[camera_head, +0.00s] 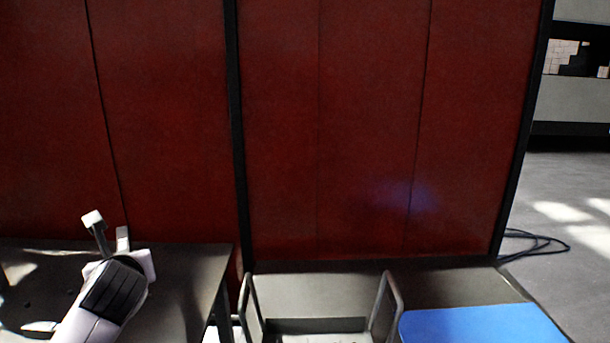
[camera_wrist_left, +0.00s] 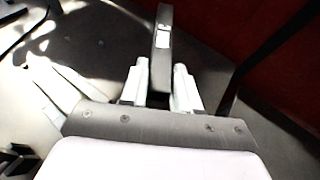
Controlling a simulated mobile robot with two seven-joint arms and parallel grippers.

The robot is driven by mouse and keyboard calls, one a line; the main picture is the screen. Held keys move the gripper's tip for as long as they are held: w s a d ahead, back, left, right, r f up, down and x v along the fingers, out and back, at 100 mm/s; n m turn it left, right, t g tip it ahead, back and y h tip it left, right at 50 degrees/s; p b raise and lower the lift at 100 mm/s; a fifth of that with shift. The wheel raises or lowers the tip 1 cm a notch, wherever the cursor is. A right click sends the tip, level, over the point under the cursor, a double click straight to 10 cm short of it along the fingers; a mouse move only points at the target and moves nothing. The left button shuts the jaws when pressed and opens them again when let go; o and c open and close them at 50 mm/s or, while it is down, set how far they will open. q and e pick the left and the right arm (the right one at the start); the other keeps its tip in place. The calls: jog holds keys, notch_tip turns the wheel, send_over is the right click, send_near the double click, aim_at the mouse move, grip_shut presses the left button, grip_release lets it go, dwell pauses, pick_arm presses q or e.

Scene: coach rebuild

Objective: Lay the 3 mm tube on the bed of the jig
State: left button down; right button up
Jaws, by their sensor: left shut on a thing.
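My left gripper (camera_head: 112,247) is over the dark table at the left of the head view. In the left wrist view its pale fingers (camera_wrist_left: 160,82) are shut on a grey bar with a white patch (camera_wrist_left: 162,22), which stands out beyond the fingertips. In the head view this bar (camera_head: 101,241) tilts up and has a white end. I cannot tell whether it is the 3 mm tube. I cannot make out the jig in either view. My right gripper is not in view.
The dark table (camera_head: 185,285) has sunlit patches and a few small dark spots. Red wall panels (camera_head: 330,130) stand behind it. To the right are a grey frame with upright handles (camera_head: 390,290) and a blue surface (camera_head: 480,325). Black cable (camera_head: 535,240) lies on the floor at far right.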

pick_arm(q)
jog(key=s+d+f+m+t+h, duration=0.1)
jog(key=s+d+f+m+h, duration=0.2)
jog(key=s+d, duration=0.3)
jog(key=s+d+f+m+t+h, duration=0.1)
jog(key=s+d+f+m+h, duration=0.3)
jog(key=d, duration=0.5)
jog(key=shift+s+d+f+t+h, duration=0.45)
jog(key=shift+s+f, duration=0.2)
jog(key=shift+s, duration=0.2)
